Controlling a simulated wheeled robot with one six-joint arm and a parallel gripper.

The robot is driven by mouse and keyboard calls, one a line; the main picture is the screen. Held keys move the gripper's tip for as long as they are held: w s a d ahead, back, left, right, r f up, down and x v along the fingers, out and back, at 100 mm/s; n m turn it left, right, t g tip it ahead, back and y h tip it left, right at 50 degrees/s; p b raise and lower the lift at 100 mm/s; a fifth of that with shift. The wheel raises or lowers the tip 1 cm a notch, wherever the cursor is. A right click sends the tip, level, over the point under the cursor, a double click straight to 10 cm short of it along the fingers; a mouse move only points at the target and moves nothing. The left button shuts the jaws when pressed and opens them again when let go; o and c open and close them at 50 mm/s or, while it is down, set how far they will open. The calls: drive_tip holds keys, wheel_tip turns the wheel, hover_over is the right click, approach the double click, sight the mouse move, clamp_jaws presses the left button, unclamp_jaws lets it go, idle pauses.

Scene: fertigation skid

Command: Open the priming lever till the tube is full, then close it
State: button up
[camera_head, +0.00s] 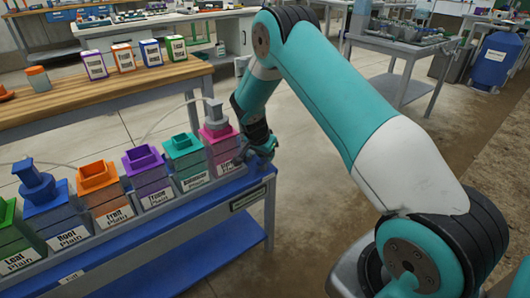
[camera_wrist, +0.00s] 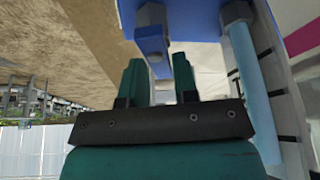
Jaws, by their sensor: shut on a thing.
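The priming lever (camera_wrist: 151,42) is a blue bar with a hex bolt in the wrist view. My gripper (camera_wrist: 158,72) has its two teal fingers on either side of the lever's end and is shut on it. The tube (camera_wrist: 252,85) stands right of the fingers and shows light blue along its visible length. In the head view my gripper (camera_head: 262,149) is at the right end of the blue skid (camera_head: 225,200), beside the pink container (camera_head: 219,148); the lever is hidden there.
Teal (camera_head: 185,162), purple (camera_head: 149,178), orange (camera_head: 102,195) and blue (camera_head: 52,210) containers stand in a row left of the pink one. A wooden bench (camera_head: 110,90) with small labelled bottles is behind. The floor right of the skid is clear.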

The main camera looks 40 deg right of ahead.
drive_tip(key=shift+s+m+g, duration=0.1)
drive_tip(key=shift+m+g, duration=0.2)
drive_tip(key=shift+m, duration=0.3)
drive_tip(key=o, duration=0.8)
drive_tip(key=shift+r, duration=0.1)
drive_tip(key=p+v, duration=0.3)
drive_tip(key=v, duration=1.4)
drive_tip(key=shift+a, duration=0.2)
